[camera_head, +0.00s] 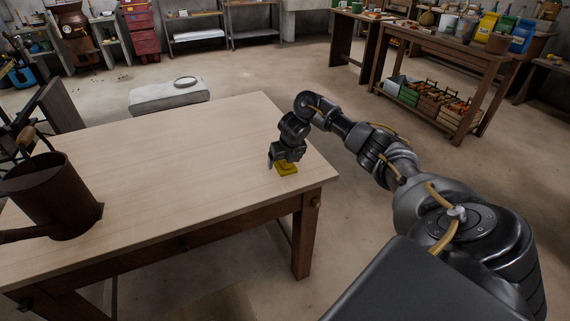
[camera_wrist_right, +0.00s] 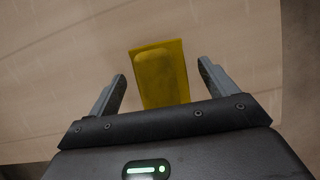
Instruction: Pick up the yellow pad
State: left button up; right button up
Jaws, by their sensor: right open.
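The yellow pad (camera_head: 287,169) lies on the wooden table (camera_head: 180,140) near its right corner. In the right wrist view the yellow pad (camera_wrist_right: 160,72) is a flat rectangle with a raised rounded block on top. My right gripper (camera_head: 279,163) is low over the table at the pad. In the wrist view its two fingers (camera_wrist_right: 161,80) are open, one on each side of the pad's near part, with gaps between them and the pad. The near end of the pad is hidden behind the gripper body. My left gripper is not seen.
A rusty brown watering can (camera_head: 55,195) stands on the left part of the table. The table's middle is clear. The table's right edge is close beside the pad. A workbench (camera_head: 455,50) with tubs and crates stands at the back right.

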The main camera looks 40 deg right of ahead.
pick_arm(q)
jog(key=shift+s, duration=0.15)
pick_arm(e)
jog(key=shift+c, duration=0.5)
jog(key=c, duration=0.5)
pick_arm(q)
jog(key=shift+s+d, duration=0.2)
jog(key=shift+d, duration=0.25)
pick_arm(e)
jog(key=c, duration=0.5)
